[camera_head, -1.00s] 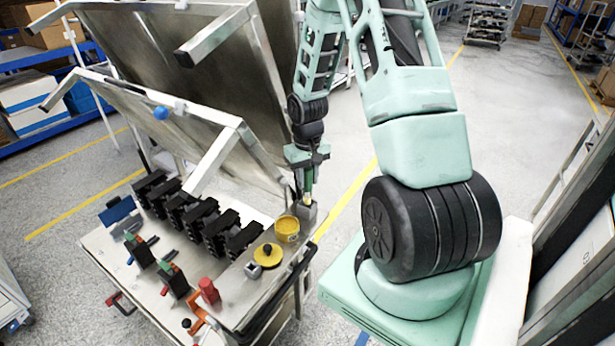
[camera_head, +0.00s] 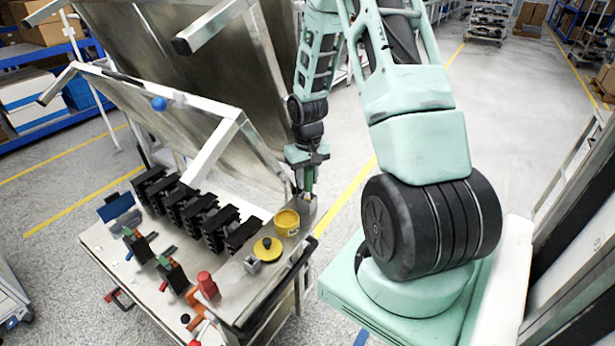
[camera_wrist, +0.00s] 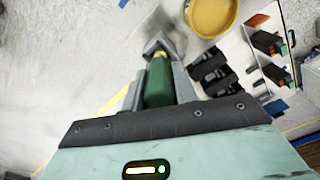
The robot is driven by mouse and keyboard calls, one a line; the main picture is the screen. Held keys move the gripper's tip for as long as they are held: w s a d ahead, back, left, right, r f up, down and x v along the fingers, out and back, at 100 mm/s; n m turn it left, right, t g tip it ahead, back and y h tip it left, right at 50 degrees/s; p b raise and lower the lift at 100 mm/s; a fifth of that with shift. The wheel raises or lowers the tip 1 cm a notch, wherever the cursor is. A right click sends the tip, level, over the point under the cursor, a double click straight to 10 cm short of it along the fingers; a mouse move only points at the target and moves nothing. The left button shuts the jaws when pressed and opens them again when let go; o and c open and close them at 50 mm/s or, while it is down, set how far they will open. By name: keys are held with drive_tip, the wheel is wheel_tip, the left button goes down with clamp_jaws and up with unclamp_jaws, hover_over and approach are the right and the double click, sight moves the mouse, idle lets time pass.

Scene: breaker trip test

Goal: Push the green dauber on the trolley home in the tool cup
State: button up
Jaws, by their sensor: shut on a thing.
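The green dauber (camera_wrist: 158,82) is between the fingers of my gripper (camera_wrist: 155,92) in the wrist view, its yellowish end pointing into the grey tool cup (camera_wrist: 160,42). In the head view my gripper (camera_head: 307,178) is shut on the dauber (camera_head: 308,186), which stands about upright over the tool cup (camera_head: 307,208) at the trolley's far right corner. The dauber's lower end appears within the cup's mouth; how deep it sits is hard to tell.
An open yellow tub (camera_head: 287,222) stands close beside the cup, with its yellow lid (camera_head: 267,250) nearer. Several black breakers (camera_head: 195,213) and a red piece (camera_head: 207,284) sit on the trolley top (camera_head: 233,283). A tilted metal frame (camera_head: 222,142) rises behind.

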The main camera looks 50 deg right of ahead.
drive_tip(key=shift+f+b, duration=0.85)
drive_tip(key=shift+f, duration=0.4)
drive_tip(key=o, duration=1.1)
drive_tip(key=shift+r, duration=0.1)
drive_tip(key=shift+c, duration=0.2)
wheel_tip(320, 180, up, 17)
drive_tip(key=b, duration=0.3)
drive_tip(key=shift+r, duration=0.2)
